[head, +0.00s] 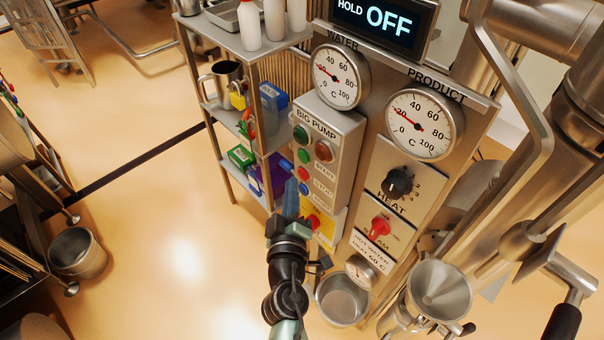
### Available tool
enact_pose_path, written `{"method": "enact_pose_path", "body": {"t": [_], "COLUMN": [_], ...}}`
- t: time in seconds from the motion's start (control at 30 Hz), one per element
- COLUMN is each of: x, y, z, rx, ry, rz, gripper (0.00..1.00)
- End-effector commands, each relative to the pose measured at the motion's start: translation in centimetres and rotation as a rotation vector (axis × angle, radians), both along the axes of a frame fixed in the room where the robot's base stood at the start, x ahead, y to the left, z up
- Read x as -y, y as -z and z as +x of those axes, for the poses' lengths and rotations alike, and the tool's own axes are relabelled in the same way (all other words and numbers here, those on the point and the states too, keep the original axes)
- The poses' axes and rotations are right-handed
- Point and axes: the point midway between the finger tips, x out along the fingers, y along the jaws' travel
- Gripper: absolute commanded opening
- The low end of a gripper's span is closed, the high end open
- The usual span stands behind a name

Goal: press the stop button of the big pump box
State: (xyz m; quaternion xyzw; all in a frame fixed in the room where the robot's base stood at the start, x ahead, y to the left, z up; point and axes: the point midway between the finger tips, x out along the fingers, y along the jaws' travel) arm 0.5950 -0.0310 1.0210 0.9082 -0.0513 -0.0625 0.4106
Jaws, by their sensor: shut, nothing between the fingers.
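Below are a green button (303,156) by the START label and a red button (303,173) by the STOP label (322,188). A small blue round part shows under the red button. My gripper (290,192) is shut and empty, just below and left of the red button. Whether it touches the box cannot be told from this view.
A yellow box with a red knob (313,220) sits right below the pump box, close to my gripper. A shelf (253,85) with bottles, mugs and boxes stands left. HEAT (398,182) and STEAM (380,227) knobs are right.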

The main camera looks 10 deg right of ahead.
Motion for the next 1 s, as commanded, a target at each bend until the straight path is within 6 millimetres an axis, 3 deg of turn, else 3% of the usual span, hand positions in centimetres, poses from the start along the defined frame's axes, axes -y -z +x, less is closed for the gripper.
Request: {"method": "enact_pose_path", "body": {"t": [0.53,1.0], "x": [-3.8,-4.1], "y": [0.2,0.0], "z": [-2.8,-2.9], "rx": [0.0,0.0], "ry": [-0.001,-0.001], "rz": [-0.001,0.0], "gripper": [0.0,0.0]}}
